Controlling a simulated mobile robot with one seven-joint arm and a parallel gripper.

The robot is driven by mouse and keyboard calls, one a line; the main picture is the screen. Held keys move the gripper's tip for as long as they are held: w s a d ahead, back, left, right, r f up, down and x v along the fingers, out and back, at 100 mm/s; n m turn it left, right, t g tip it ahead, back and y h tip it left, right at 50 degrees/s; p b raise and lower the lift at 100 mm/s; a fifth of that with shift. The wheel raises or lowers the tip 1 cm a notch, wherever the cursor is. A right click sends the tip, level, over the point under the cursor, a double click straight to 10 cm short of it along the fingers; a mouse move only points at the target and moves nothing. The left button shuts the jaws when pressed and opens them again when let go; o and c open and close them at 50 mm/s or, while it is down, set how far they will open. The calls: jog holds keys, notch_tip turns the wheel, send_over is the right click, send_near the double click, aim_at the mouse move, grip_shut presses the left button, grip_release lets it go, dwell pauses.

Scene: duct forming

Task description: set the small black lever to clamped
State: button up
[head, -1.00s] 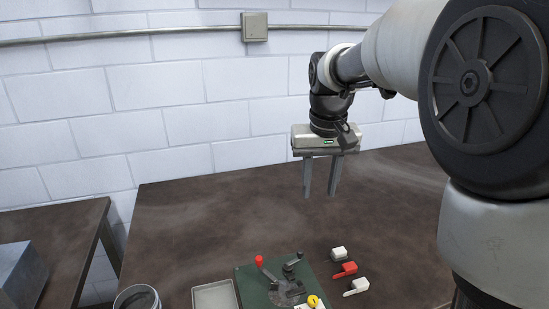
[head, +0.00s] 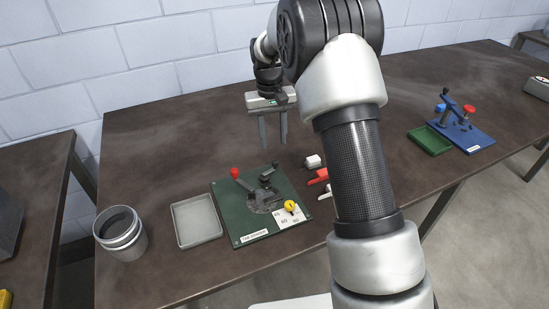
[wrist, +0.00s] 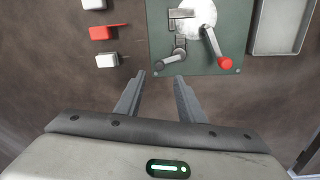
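A green board (head: 232,217) on the dark bench carries a small black lever (head: 268,170) with a dark knob, a longer red-knobbed lever (head: 236,174) and a yellow knob (head: 290,206). In the wrist view the small lever (wrist: 173,57) lies near the board's edge, just ahead of my fingertips, with the red-knobbed lever (wrist: 217,50) to its right. My gripper (head: 273,143) points down above the bench, behind the board. It is open and empty; a gap shows between the fingers (wrist: 160,77). It appears apart from the small lever.
A grey tray (head: 174,222) and a metal can (head: 121,233) stand left of the board. White and red pieces (head: 313,161) lie to its right, partly behind my arm. A blue board (head: 470,138) with levers and a green tray (head: 428,141) are farther right.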

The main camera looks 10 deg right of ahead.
aim_at(275, 161)
jog(key=f, duration=0.8)
jog(key=shift+d+f, duration=0.15)
jog(key=shift+d, duration=0.05)
